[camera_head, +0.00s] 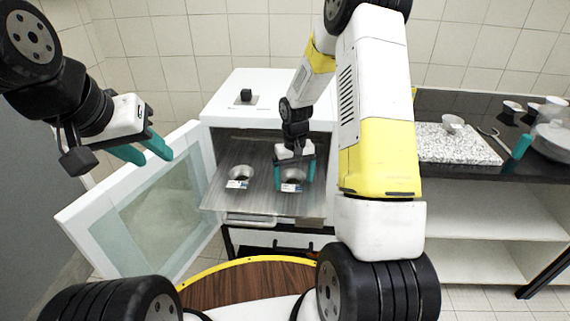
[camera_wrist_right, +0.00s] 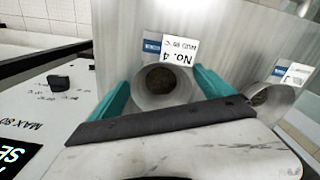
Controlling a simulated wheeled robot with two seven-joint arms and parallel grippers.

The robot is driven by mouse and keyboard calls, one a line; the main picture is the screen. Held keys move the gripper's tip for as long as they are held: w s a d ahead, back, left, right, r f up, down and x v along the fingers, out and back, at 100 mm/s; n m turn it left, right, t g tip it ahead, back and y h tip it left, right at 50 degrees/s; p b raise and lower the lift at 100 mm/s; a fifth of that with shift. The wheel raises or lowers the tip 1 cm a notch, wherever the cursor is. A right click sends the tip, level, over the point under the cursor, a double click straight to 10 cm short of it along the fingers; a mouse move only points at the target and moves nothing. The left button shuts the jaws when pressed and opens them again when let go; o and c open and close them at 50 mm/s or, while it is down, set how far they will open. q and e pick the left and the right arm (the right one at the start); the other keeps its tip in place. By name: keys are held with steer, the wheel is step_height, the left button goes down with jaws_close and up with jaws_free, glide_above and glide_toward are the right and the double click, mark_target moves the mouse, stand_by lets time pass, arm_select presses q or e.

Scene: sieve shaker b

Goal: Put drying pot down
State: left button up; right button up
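A grey metal drying pot (camera_head: 292,174) stands upright at the right on the oven's pulled-out metal tray (camera_head: 262,206), or just above it. It also shows with dark contents in the right wrist view (camera_wrist_right: 163,86). My right gripper (camera_head: 294,180) points down with its teal fingers on both sides of this pot, seemingly touching its sides. A second drying pot (camera_head: 241,172) stands to its left on the tray. A label reading No. 4 (camera_wrist_right: 178,50) lies by the held pot. My left gripper (camera_head: 152,156) is open and empty, left of the oven.
The white oven (camera_head: 268,88) has its glass door (camera_head: 150,215) swung open to the left. On the right a dark counter carries a granite slab (camera_head: 460,148) with a small pot (camera_head: 452,123), and a large metal bowl (camera_head: 553,138). Shelves below the counter are empty.

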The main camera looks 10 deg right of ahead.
steer(key=shift+r, duration=0.1)
step_height(320, 180, up, 12)
steer(key=s+r+t, duration=0.3)
steer(key=s+r, duration=0.8)
steer(key=r, duration=0.3)
steer(key=s+a+r+t+y, duration=0.2)
steer(key=s+r+t, duration=0.1)
steer(key=s, duration=0.9)
steer(key=shift+s+a+r+m, duration=0.15)
steer(key=shift+s+r+m, duration=0.2)
steer(key=shift+r, duration=0.2)
